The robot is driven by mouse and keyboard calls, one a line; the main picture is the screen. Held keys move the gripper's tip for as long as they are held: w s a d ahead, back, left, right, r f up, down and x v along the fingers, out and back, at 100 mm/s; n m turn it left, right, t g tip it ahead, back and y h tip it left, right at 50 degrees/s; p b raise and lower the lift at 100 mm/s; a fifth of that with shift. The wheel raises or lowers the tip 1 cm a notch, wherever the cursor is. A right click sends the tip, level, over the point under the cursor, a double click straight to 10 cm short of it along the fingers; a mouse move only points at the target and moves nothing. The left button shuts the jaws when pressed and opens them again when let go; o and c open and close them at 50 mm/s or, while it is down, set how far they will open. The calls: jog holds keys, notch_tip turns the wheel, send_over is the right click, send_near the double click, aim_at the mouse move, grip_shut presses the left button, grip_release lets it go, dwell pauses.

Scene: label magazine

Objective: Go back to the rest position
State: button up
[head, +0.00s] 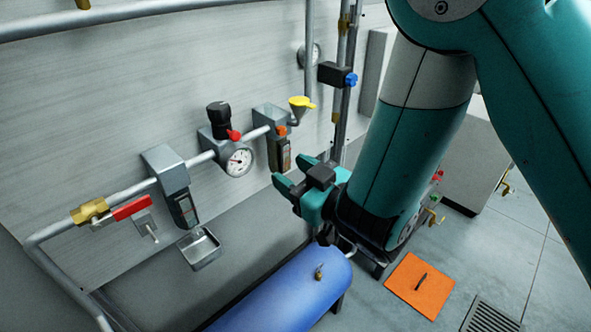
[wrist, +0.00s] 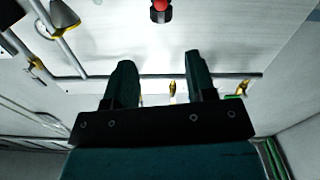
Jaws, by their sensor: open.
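My gripper (head: 280,186) is at the centre of the head view, with its teal fingers pointing left toward the pipe assembly on the wall. In the wrist view my gripper (wrist: 160,75) shows two dark green fingers spread apart, with nothing between them. It is open and empty. My teal and grey arm reaches in from the upper right and hides part of the wall and floor behind it.
A metal tray (head: 200,248) sits below. A blue tank (head: 285,292) is under my gripper. An orange mat (head: 408,284) lies on the floor, right.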

jog(key=shift+a, duration=0.15)
jog(key=d+r+m+g+h, duration=0.2)
jog(key=d+m+g+h, duration=0.2)
jog(key=d+m+h, duration=0.3)
jog(key=s+d+r+n+g, duration=0.2)
jog(key=s+d+r+g, duration=0.1)
jog(key=s, duration=0.7)
jog(key=s+d+r+n+g, duration=0.2)
jog(key=s+g, duration=0.4)
jog(key=s, duration=0.4)
jog(key=shift+s+d+r+g+h, duration=0.15)
jog(key=shift+d+r+g+h, duration=0.2)
jog(key=shift+r, duration=0.3)
dwell(0.5)
